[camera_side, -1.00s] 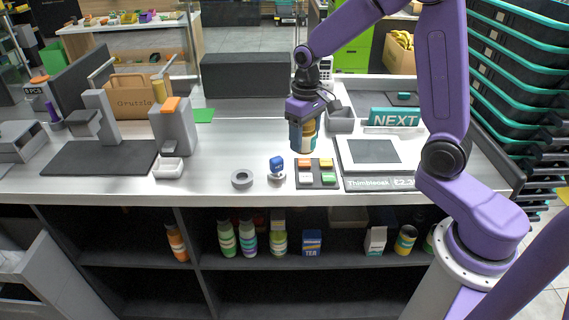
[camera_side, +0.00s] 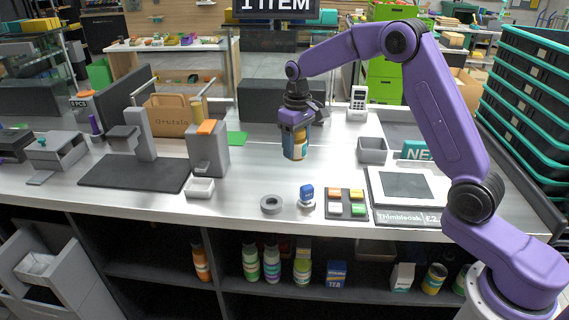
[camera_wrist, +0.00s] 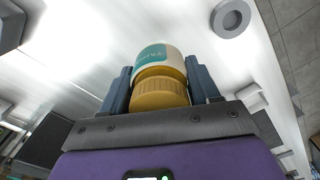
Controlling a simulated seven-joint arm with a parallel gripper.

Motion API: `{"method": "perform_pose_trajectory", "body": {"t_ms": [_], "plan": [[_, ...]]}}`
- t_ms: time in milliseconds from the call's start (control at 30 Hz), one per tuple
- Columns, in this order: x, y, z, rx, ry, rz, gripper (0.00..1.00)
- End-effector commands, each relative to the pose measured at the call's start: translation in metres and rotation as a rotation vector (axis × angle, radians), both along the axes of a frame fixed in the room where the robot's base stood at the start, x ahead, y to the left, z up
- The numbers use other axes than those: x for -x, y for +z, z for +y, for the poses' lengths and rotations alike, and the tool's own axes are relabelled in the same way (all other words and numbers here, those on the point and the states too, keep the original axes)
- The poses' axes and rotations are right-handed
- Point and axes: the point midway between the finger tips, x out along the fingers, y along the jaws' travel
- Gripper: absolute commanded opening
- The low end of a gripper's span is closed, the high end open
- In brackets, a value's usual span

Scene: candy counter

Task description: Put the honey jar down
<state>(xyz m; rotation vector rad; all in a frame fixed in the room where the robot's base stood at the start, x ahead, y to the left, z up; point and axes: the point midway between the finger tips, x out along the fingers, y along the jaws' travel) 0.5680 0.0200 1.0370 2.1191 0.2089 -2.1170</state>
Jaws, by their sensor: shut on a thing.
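The honey jar (camera_wrist: 160,91) has a yellow lid and a white body with a teal label, seen in the wrist view. My gripper (camera_side: 297,147) is shut on it, with one dark blue finger on each side of the lid. In the side view the jar (camera_side: 303,141) hangs below my gripper, partly hidden by a finger, over the back middle of the counter. It looks upright there. I cannot tell how much gap is under it.
A grey bin (camera_side: 372,151) stands to the right. A button pad (camera_side: 346,203), a blue-topped stamp (camera_side: 306,196) and a grey ring (camera_side: 271,205) lie nearer the front edge. A grey dispenser (camera_side: 208,150) stands left. The counter between dispenser and bin is mostly clear.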

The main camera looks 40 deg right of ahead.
Motion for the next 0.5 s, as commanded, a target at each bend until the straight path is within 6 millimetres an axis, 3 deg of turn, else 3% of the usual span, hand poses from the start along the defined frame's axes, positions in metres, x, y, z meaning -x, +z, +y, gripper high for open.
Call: {"method": "perform_pose_trajectory", "body": {"t_ms": [233,500], "plan": [[-0.03,-0.037,0.001,0.0,-0.001,0.001,0.17],[-0.043,-0.052,0.001,0.0,0.0,-0.001,0.17]]}}
